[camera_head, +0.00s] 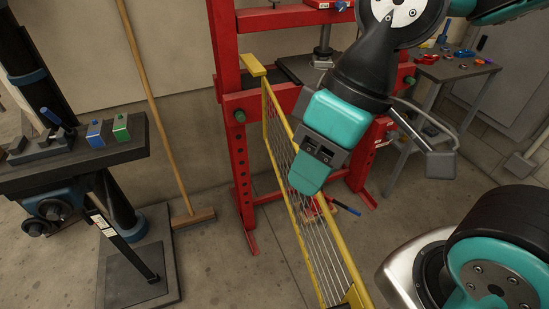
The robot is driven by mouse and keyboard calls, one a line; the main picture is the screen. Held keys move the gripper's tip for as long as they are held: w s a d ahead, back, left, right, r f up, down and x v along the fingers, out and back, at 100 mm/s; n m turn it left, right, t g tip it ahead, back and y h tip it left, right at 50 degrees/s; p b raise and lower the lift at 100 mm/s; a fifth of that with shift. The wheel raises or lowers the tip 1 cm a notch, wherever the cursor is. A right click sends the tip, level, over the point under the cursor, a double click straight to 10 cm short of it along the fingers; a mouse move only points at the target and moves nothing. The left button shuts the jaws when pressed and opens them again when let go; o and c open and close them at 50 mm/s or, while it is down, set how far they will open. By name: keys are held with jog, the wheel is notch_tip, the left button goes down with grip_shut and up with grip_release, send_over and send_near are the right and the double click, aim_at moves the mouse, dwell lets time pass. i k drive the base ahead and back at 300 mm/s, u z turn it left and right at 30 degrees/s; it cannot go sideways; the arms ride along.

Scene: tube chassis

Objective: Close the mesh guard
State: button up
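The mesh guard (316,232) is a panel of pale wire mesh in a yellow frame. Its far end is beside the left post of the red press frame (238,160), and the panel stands out from the press towards me, so it is open. Its near lower end runs out at the bottom of the view.
A drill-press-like machine with a dark table (80,155) stands at left. A broom (190,218) leans on the wall. A grey side table (455,68) with small parts is at back right. A blue-handled tool (345,208) is low beyond my gripper. Floor left of the guard is clear.

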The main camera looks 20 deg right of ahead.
aim_at(351, 300)
jog(key=i, duration=0.2)
jog(key=k, duration=0.5)
jog(key=z, duration=2.6)
jog(key=k, duration=1.45)
jog(key=u, duration=1.95)
